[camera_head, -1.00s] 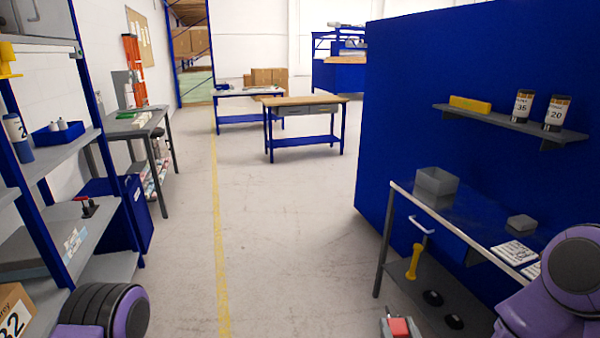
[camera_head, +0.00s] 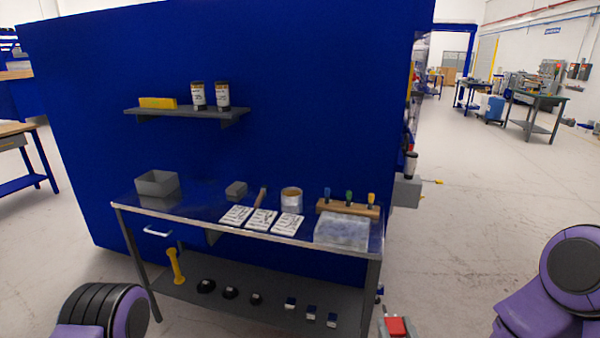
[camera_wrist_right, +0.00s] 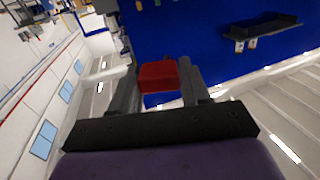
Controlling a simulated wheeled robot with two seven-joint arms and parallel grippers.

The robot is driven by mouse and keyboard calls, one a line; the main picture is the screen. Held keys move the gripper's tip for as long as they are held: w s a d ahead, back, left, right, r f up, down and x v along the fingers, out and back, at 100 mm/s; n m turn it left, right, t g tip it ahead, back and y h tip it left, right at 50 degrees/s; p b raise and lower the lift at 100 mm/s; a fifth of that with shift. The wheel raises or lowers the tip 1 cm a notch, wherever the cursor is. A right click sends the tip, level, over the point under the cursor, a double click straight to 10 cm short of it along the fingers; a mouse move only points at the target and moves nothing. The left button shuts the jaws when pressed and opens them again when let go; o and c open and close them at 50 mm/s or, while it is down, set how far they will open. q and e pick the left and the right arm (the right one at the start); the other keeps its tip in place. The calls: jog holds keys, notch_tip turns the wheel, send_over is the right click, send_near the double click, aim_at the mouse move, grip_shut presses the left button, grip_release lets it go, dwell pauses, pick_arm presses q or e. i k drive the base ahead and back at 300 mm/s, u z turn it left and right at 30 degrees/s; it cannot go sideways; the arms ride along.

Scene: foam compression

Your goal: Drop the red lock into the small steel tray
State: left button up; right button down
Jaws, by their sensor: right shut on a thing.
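My right gripper (camera_head: 396,322) shows at the bottom edge of the head view, right of the workbench, shut on the red lock (camera_head: 398,328). In the right wrist view the red lock (camera_wrist_right: 158,75) sits between the two grey fingers. A grey open-topped box (camera_head: 157,189) stands at the left end of the bench top, and a smaller grey block-like piece (camera_head: 236,188) lies to its right. I cannot tell for sure which of these is the small steel tray. The lock is well apart from both. My left gripper is out of view.
The steel bench (camera_head: 188,214) stands against a blue wall (camera_head: 300,90). It also holds white cards (camera_head: 261,220), a round tin (camera_head: 291,198), a wooden tool holder (camera_head: 346,209) and a clear box (camera_head: 342,231). A shelf (camera_head: 185,112) hangs above. Floor is open at right.

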aim_at(341, 226)
jog(key=i, duration=1.5)
